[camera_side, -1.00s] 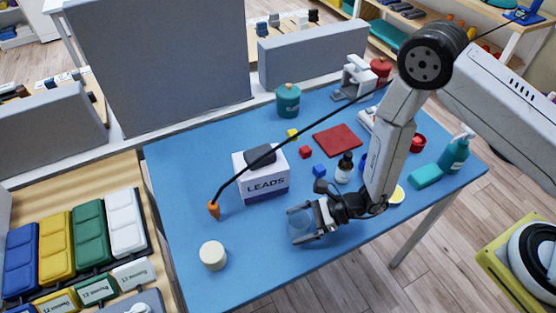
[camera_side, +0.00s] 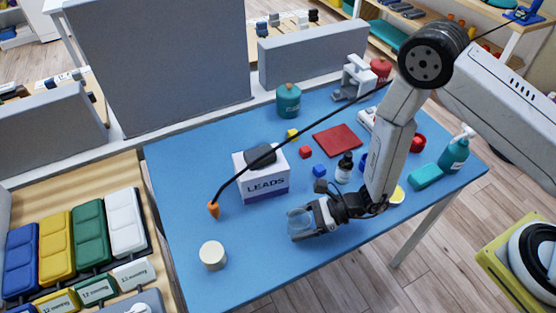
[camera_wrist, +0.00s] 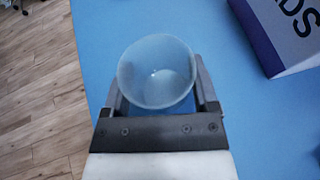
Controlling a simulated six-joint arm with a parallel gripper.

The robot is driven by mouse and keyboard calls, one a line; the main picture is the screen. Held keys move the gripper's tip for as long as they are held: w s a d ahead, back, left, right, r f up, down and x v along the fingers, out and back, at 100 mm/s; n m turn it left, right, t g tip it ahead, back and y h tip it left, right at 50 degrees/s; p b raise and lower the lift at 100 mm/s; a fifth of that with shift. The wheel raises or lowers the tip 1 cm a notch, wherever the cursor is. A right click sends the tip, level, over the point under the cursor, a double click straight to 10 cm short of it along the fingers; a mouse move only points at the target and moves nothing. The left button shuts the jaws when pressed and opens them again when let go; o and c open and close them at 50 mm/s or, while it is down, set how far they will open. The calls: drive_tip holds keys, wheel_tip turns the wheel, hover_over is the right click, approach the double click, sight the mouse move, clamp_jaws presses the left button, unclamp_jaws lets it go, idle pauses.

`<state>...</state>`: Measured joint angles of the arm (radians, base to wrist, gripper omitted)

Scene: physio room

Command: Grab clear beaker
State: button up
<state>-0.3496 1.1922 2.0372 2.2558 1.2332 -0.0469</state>
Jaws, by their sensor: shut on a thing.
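The clear beaker (camera_side: 298,219) is between the fingers of my gripper (camera_side: 308,222) near the front edge of the blue table. In the wrist view the beaker (camera_wrist: 156,72) shows its round open rim toward the camera, with one dark finger on each side. My gripper (camera_wrist: 160,92) is shut on the beaker in that view. The beaker looks empty. Whether its base touches the table cannot be told, as the gripper hides part of it.
A white LEADS box (camera_side: 262,180) with a dark object on top stands behind the beaker. A cream cylinder (camera_side: 212,255) stands to the left. A dropper bottle (camera_side: 344,168) and small blue cube (camera_side: 319,170) are behind my gripper. The blue tabletop (camera_side: 185,180) is clear at left.

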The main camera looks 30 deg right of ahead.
drive_tip(key=shift+r, duration=0.15)
wheel_tip(320, 180, up, 10)
idle(0.7)
idle(0.6)
